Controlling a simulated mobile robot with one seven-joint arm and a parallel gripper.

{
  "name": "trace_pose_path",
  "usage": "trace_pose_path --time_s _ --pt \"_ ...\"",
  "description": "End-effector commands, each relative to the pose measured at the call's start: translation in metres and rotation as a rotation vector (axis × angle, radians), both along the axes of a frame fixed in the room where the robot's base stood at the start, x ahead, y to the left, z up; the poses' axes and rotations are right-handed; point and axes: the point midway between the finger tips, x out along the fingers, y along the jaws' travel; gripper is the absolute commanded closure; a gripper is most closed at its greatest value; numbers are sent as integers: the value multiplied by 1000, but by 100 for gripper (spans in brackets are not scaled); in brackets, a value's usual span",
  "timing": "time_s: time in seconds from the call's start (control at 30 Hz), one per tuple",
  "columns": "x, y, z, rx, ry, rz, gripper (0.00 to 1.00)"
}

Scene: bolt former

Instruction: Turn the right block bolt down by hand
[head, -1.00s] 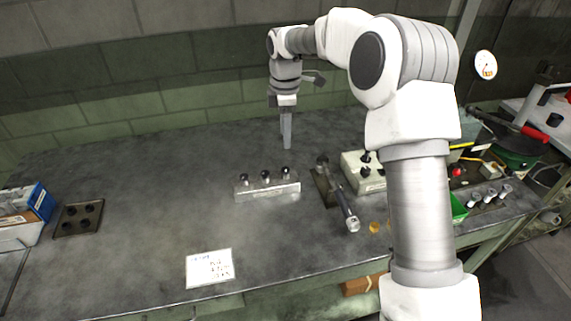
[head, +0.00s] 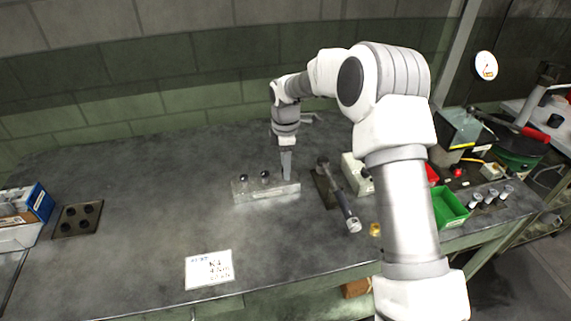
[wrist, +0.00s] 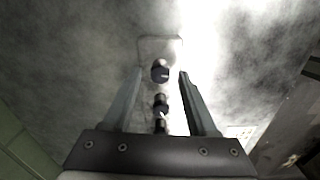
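A light grey metal block (head: 250,195) stands on the bench near the middle in the head view. Its left bolt (head: 243,180) and middle bolt (head: 265,178) stand up with dark heads. My gripper (head: 287,172) points down at the block's right end and hides the right bolt in the head view. In the wrist view my gripper (wrist: 159,73) is open, and one bolt (wrist: 160,71), apparently the right one, shows between its fingertips. A gap is visible on each side of its head. The other bolts lie lower in that view, towards the palm.
A long-handled tool (head: 340,200) lies on a dark stand just right of the block, with a pale fixture (head: 357,172) behind it. A written card (head: 209,269) lies in front. A green bin (head: 449,208) stands further right.

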Motion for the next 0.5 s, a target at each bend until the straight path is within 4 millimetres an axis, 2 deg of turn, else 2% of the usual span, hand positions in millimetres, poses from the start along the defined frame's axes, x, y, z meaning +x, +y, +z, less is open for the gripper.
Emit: trace_pose_path --time_s 0.03,0.3,0.5 --pt "0 0 0 0 0 0 53" --pt "0 0 0 0 0 0 100" --pt "0 0 0 0 0 -1 100"
